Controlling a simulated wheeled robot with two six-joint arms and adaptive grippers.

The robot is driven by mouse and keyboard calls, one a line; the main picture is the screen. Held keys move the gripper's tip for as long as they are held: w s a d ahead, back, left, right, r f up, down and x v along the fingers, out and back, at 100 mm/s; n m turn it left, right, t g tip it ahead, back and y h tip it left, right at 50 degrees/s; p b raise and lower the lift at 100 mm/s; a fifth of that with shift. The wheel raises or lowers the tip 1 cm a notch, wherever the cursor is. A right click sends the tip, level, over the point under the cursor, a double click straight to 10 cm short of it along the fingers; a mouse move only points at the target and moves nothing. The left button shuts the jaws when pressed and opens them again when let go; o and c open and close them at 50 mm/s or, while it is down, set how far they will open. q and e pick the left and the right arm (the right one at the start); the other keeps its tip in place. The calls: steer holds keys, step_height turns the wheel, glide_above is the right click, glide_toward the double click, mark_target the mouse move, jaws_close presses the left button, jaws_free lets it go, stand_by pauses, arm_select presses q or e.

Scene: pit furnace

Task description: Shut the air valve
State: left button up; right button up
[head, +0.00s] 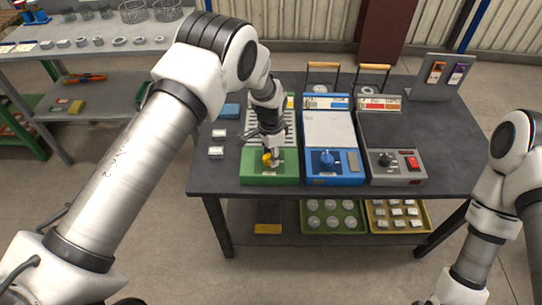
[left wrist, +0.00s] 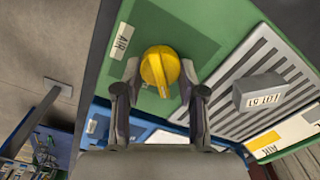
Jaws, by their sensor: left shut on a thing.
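The air valve is a round yellow knob (left wrist: 160,70) with a raised grip bar, on a green panel (left wrist: 212,22) beside a label reading AIR (left wrist: 123,41). In the head view the yellow knob (head: 267,160) is partly hidden behind my gripper at the front of the green unit (head: 262,180). My left gripper (left wrist: 160,92) has its fingers on both sides of the knob and is shut on it. In the head view my left gripper (head: 272,152) points down at the green unit. My right arm shows at the right edge, but its gripper is out of view.
A blue unit (head: 333,180) with a blue knob (head: 327,160) stands right of the green one. Beyond it is a grey unit (head: 395,181) with a red switch (head: 412,163). A grey block (left wrist: 259,92) rests on the slotted grate (left wrist: 268,65). The dark table's left front is mostly clear.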

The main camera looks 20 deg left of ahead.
arm_select(q)
steer(key=n, duration=0.4)
steer(key=shift+w+a+n+b, duration=0.1)
steer(key=shift+n+b, duration=0.2)
steer(key=shift+b, duration=0.1)
steer(key=shift+a+n+b, duration=0.1)
steer(key=shift+n+b, duration=0.25)
steer(key=shift+n, duration=2.15)
steer(key=o, duration=1.1)
steer(key=shift+o, duration=0.2)
step_height(320, 180, up, 12)
